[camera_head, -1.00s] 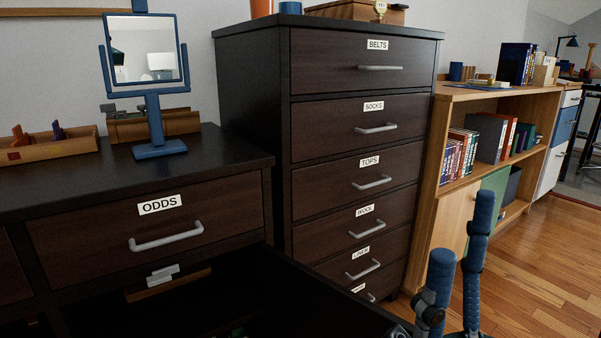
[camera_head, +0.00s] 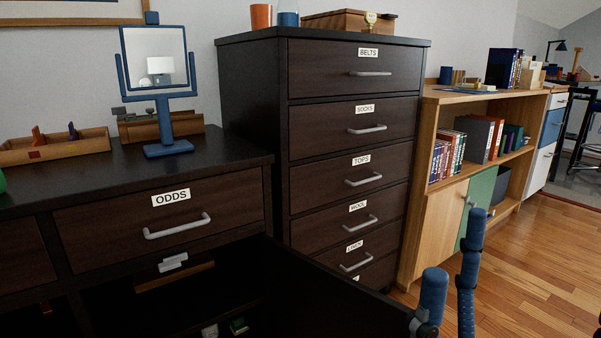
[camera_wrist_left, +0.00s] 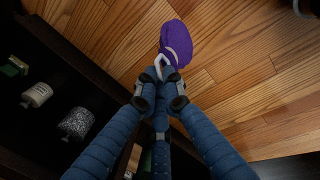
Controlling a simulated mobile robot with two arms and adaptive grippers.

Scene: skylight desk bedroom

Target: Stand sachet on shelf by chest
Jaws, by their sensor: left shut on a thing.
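A purple sachet (camera_wrist_left: 177,38) with a pale loop shows in the left wrist view, above the wood floor. My left gripper (camera_wrist_left: 162,78) is shut on it at the loop end, and the sachet sticks out beyond the fingertips. The left gripper is not visible in the head view. My right gripper (camera_head: 453,250) is at the lower right of the head view, its blue fingers up and apart, with nothing seen between them. The dark chest of drawers (camera_head: 345,115) stands in the middle. A wooden shelf unit (camera_head: 425,215) stands directly right of it, with books inside and a green door panel.
A dark dresser (camera_head: 100,225) with an open lower compartment is at left. Small jars (camera_wrist_left: 78,123) stand inside it. A blue-framed mirror (camera_head: 157,70) and a wooden tray (camera_head: 75,148) sit on top. Clear wood floor (camera_head: 540,260) lies at right.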

